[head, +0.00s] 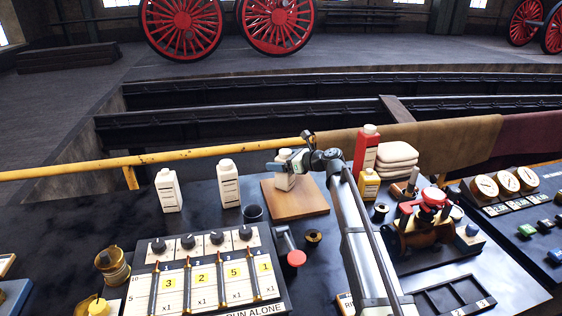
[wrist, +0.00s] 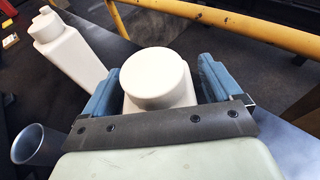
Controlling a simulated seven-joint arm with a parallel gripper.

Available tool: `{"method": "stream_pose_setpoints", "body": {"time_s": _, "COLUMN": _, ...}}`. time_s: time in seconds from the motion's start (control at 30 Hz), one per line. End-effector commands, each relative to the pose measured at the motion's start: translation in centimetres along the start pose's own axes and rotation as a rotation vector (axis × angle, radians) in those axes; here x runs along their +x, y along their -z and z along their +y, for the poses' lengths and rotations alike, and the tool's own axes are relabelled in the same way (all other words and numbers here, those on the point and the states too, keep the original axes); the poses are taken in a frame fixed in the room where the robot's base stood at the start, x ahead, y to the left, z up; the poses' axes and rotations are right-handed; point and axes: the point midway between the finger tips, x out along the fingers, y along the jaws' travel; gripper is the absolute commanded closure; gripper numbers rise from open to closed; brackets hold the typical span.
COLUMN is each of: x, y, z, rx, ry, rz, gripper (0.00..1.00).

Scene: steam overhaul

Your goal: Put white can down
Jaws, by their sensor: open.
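The white can (head: 285,181) is upright at the back of a square wooden board (head: 303,204) in the head view; it appears to rest on the board. In the wrist view the can's round white cap (wrist: 155,76) is between the two blue fingers. My gripper (head: 284,166) is open around the can, with one finger on each side; it also shows in the wrist view (wrist: 157,88). Part of the can is hidden behind the gripper.
Two white bottles (head: 168,190) (head: 228,184) stand left of the board, with a dark cup (head: 252,212) near its left corner. A red can (head: 366,150) and folded cloths (head: 397,155) are to the right. A yellow rail (head: 210,151) runs behind. A lever panel (head: 205,270) lies in front.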

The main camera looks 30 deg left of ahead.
Motion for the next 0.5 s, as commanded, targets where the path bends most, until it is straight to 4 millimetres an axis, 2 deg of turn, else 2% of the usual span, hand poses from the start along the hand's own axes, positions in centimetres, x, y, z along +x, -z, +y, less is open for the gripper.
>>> {"method": "stream_pose_setpoints", "body": {"time_s": 0.17, "x": -1.1, "y": -0.2, "z": 0.1, "rx": 0.000, "ry": 0.000, "rz": 0.000, "gripper": 0.08}}
{"method": "stream_pose_setpoints", "body": {"time_s": 0.5, "x": -7.2, "y": -0.2, "z": 0.1, "rx": 0.000, "ry": 0.002, "rz": 0.000, "gripper": 0.08}}
